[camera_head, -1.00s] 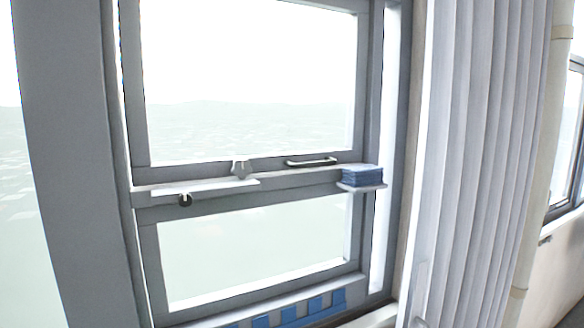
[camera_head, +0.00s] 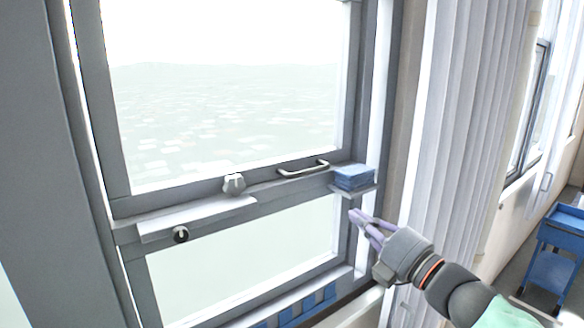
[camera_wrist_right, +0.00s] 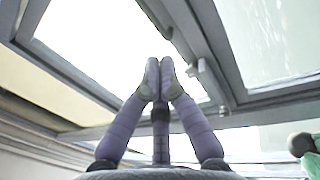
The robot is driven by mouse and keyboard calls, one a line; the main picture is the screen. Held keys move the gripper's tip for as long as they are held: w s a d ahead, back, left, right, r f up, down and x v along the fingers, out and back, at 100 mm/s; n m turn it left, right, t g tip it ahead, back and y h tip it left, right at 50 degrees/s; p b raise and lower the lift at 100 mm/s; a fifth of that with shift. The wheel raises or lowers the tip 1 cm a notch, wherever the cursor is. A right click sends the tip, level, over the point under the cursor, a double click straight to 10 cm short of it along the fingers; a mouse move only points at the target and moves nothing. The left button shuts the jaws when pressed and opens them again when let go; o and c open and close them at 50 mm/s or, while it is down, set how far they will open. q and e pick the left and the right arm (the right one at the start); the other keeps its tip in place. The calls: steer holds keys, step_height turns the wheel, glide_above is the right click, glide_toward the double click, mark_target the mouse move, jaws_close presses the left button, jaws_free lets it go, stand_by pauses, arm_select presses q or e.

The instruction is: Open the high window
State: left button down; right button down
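The high window is the upper grey-framed sash (camera_head: 232,90), its bottom rail meeting the lower sash (camera_head: 245,255); it looks closed. A curved metal handle (camera_head: 303,168) sits on the rail, right of a pale knob (camera_head: 234,184). A dark round knob (camera_head: 181,234) is lower left. My right gripper (camera_head: 358,218) is below and right of the handle, just under the small shelf with a blue stack, apart from the handle. In the right wrist view its purple fingers (camera_wrist_right: 160,74) converge at the tips with nothing between them. My left gripper is out of view.
The blue folded stack (camera_head: 353,176) sits on the small shelf (camera_head: 352,191) at the rail's right end. A pale ledge (camera_head: 197,219) runs along the rail's left. Curtains (camera_head: 450,120) hang right of the window. A blue cart (camera_head: 556,255) stands far right.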

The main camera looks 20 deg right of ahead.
mark_target(306, 172)
steer(key=shift+n, duration=0.4)
steer(key=p+x, duration=0.1)
steer(key=x, duration=0.3)
steer(key=r+p+x, duration=0.1)
steer(key=x, duration=0.4)
steer(key=r+p+x, duration=0.1)
steer(key=x, duration=0.3)
steer(key=shift+a, duration=0.35)
steer(key=shift+w, duration=0.1)
steer(key=w, duration=0.1)
steer(key=w+a+b, duration=0.1)
steer(key=w, duration=0.1)
steer(key=shift+w+a+f+b, duration=0.2)
steer(key=shift+f+b, duration=0.15)
steer(key=shift+w, duration=0.3)
steer(key=shift+a, duration=0.1)
